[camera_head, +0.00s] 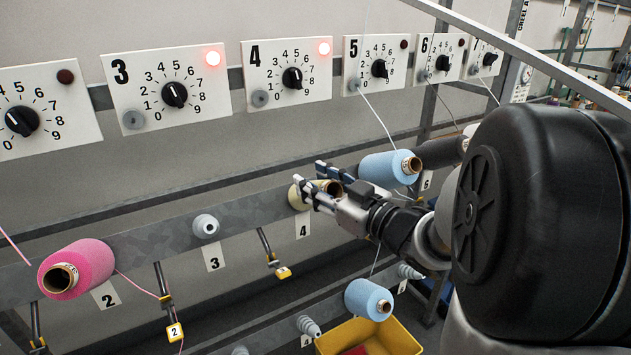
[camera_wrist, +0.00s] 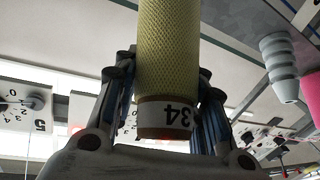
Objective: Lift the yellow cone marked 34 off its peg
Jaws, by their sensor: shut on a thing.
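The yellow cone (camera_wrist: 168,60) fills the upper middle of the wrist view. Its near end carries a white label reading 34, upside down in that view. My gripper (camera_wrist: 165,95) has a finger on each side of the cone and is shut on it. In the head view the yellow cone (camera_head: 297,196) shows partly behind my gripper (camera_head: 313,183), at the rail position above label 4 (camera_head: 303,225). The peg under the cone is hidden, so I cannot tell whether the cone is still on it.
A pink cone (camera_head: 78,268) sits at position 2 and a bare grey peg (camera_head: 206,226) at position 3. A blue cone (camera_head: 388,168) is close to the right of my gripper. Another blue cone (camera_head: 366,299) and a yellow bin (camera_head: 404,341) are below. Dial panels (camera_head: 287,72) line the wall above.

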